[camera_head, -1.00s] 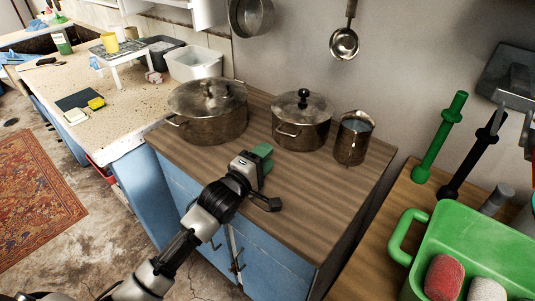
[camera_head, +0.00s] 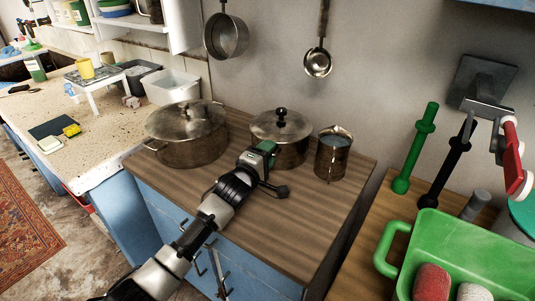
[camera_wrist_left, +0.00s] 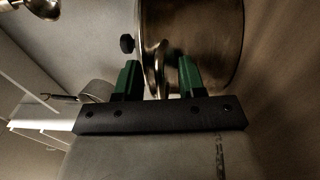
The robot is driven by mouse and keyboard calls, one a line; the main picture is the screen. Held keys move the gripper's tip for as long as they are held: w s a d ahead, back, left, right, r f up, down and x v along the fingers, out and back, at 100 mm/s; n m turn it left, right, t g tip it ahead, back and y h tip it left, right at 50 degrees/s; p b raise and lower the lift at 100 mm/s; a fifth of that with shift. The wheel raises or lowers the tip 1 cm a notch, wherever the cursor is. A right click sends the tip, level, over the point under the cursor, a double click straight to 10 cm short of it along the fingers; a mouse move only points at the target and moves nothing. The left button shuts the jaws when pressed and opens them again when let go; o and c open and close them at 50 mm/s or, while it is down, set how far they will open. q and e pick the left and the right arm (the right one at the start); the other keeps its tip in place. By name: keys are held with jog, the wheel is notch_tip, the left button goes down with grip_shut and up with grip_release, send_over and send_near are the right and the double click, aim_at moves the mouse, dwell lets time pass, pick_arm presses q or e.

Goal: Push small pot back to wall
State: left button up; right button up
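The small pot (camera_head: 290,152), brown metal with a lid and a dark knob, stands on the wooden counter (camera_head: 230,205) near the wall, between a larger pot and a mug. In the head view my left gripper (camera_head: 274,168) is just in front of it and covers part of its front. In the left wrist view its green fingertips (camera_wrist_left: 158,72) are apart, with the pot's metal loop handle (camera_wrist_left: 155,65) between them. The pot's side (camera_wrist_left: 205,45) fills the upper middle. Contact cannot be told. My right gripper is in neither view.
The larger lidded pot (camera_head: 190,150) stands to the left and a metal mug (camera_head: 332,155) with liquid close to the right. A pan (camera_head: 227,36) and a ladle (camera_head: 318,62) hang on the wall (camera_head: 410,65). A green tub (camera_head: 470,250) is at lower right.

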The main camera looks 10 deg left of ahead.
pick_arm(q)
jog(key=shift+c, duration=0.5)
grip_shut()
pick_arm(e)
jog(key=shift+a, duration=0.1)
pick_arm(q)
jog(key=shift+d, duration=0.1)
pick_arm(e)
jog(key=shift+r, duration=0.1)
pick_arm(q)
jog(key=shift+s+d, duration=0.15)
jog(key=shift+d, duration=0.1)
jog(key=shift+s+d, duration=0.15)
jog(key=shift+d, duration=0.15)
jog(key=shift+s+d, duration=0.2)
jog(key=shift+d, duration=0.2)
jog(key=shift+o, duration=0.4)
grip_release()
jog(key=shift+w+a, duration=0.1)
jog(key=shift+a, duration=0.05)
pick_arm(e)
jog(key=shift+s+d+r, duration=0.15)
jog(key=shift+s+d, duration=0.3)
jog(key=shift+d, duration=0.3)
